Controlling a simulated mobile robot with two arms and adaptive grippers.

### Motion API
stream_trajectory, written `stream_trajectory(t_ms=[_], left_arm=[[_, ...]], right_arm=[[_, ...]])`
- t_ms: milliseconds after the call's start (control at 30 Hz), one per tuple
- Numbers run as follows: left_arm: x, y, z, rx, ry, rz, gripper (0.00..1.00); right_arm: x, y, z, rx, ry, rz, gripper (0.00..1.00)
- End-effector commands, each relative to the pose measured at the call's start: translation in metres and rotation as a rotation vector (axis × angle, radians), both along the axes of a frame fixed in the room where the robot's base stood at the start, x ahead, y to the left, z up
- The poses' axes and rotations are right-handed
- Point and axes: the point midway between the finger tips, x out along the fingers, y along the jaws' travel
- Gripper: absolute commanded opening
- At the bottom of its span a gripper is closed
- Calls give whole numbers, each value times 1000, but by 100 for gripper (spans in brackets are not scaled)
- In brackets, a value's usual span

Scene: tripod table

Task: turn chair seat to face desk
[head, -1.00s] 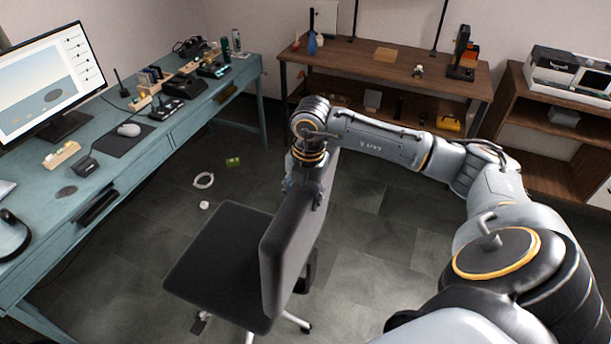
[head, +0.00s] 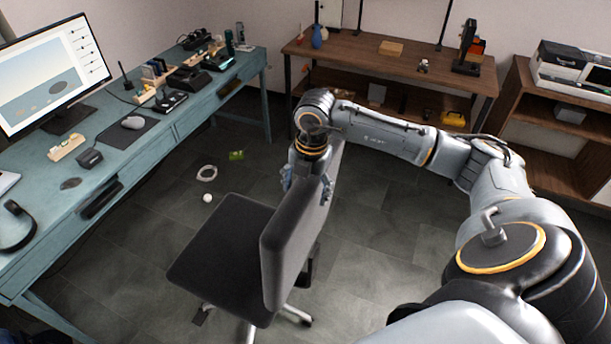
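A dark grey office chair stands between the desk and me. Its seat (head: 222,250) points left toward the blue desk (head: 146,150), with floor between them. Its backrest (head: 290,245) is upright on the right side of the seat. My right arm reaches in from the right, and my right gripper (head: 307,186) points down at the far upper edge of the backrest. One finger is on each side of it, and they appear closed on it. Part of the chair base is hidden under the seat. My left gripper is not in view.
A brown shelf table (head: 370,60) stands behind. A monitor (head: 45,80) is on the desk.

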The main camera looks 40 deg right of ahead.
Motion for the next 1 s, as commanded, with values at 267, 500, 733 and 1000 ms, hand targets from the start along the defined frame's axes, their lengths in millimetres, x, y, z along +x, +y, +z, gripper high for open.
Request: stream_trajectory(t_ms=[267,500,733,1000], left_arm=[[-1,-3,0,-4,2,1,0],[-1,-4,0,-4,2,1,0],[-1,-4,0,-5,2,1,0],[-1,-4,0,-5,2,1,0]], right_arm=[[-2,-2,48,0,-8,-1,75],[-6,-4,95,1,-5,0,75],[-9,-5,116,1,-3,0,75],[-9,-5,117,0,-1,0,75]])
